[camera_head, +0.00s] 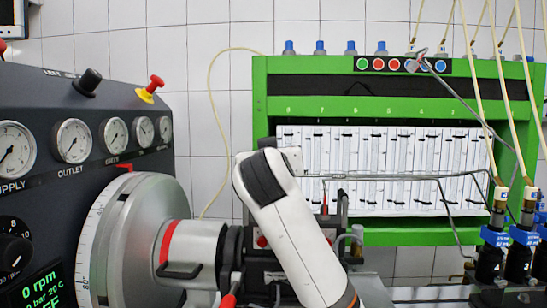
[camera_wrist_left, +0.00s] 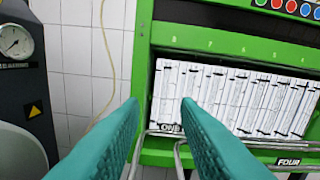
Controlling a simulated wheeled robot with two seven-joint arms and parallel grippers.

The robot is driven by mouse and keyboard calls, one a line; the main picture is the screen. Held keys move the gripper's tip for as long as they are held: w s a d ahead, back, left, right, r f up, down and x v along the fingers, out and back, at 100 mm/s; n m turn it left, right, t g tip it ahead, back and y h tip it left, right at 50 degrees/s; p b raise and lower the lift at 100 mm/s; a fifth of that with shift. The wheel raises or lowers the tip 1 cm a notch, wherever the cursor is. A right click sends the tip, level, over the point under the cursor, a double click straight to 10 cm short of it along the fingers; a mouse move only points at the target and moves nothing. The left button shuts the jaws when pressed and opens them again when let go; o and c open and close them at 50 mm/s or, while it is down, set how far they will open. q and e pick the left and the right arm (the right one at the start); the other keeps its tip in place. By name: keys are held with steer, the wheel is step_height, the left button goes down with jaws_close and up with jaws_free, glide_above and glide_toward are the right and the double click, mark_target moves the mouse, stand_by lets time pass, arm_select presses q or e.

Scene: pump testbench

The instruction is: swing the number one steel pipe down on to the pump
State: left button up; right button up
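In the wrist view, a thin steel pipe with a tag reading ONE (camera_wrist_left: 170,128) shows just beyond and between the teal fingers of my left gripper (camera_wrist_left: 159,106). The fingers are apart; I cannot tell whether the pipe lies between them or behind. In the head view, thin steel pipes (camera_head: 400,176) run level across the white panel towards the right. A white arm link of mine covers the centre and the left gripper is not visible there. The pump, apparently the dark body (camera_head: 262,262) beside the coupling, is partly hidden by that link. My right gripper is not visible.
A green bench frame (camera_head: 400,238) with white gauge tubes stands behind. A large graduated disc (camera_head: 140,240) and a gauge panel (camera_head: 72,140) stand at left. At right, black injectors (camera_head: 490,262) with blue collars carry cream hoses. A tag FOUR (camera_wrist_left: 289,162) shows in the wrist view.

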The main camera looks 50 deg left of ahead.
arm_select(q)
steer(key=b+v, duration=0.1)
steer(key=v, duration=1)
steer(key=shift+s+d, duration=0.2)
steer(key=shift+d, duration=0.1)
